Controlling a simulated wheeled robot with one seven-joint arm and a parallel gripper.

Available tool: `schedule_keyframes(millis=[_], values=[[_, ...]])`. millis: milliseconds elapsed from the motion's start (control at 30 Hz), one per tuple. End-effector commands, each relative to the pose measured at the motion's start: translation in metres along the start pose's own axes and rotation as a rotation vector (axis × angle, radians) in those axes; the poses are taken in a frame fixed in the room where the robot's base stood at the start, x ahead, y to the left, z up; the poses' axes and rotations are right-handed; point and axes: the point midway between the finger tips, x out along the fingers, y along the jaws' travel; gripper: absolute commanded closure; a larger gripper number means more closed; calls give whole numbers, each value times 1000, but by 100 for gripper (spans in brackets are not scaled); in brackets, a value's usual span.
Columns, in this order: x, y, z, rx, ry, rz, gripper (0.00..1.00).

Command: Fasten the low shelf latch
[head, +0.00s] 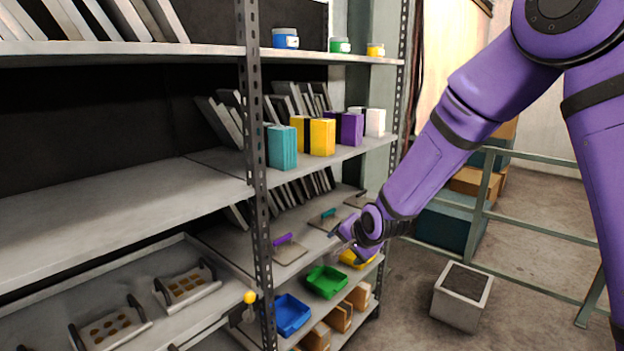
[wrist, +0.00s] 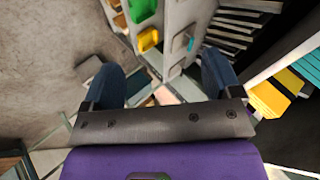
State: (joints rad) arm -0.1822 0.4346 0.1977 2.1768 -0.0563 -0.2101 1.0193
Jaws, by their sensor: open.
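A yellow ball knob (head: 250,297) with a dark fitting below it sits at the right end of the low pull-out shelf (head: 205,318), beside the perforated post. It looks like the latch, but I cannot tell whether it is fastened. My gripper (head: 342,240) is to the right of the knob and higher in the head view, near the right shelf unit's front edge, well apart from the knob. In the wrist view my gripper (wrist: 162,62) has its two dark blue fingers spread wide with nothing held. I cannot make out the knob in the wrist view.
The perforated post (head: 260,190) stands between the two shelf bays. Plates with coloured handles (head: 290,250), a blue bin (head: 292,314) and a green bin (head: 327,281) are close by. A grey box (head: 462,296) stands on the floor, with a railing (head: 540,235) behind.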

Motion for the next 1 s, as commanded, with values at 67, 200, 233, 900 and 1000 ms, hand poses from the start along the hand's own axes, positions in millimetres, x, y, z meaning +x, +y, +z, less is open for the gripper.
schedule_keyframes(millis=[67, 200, 233, 900, 1000], values=[[-32, -1, -14, -53, 18, 24, 16], [-84, 3, -30, -144, 35, 77, 16], [-95, 5, -33, -162, 38, 88, 16], [-331, 76, -28, -503, 9, 310, 16], [-361, 91, -17, -546, -10, 333, 16]])
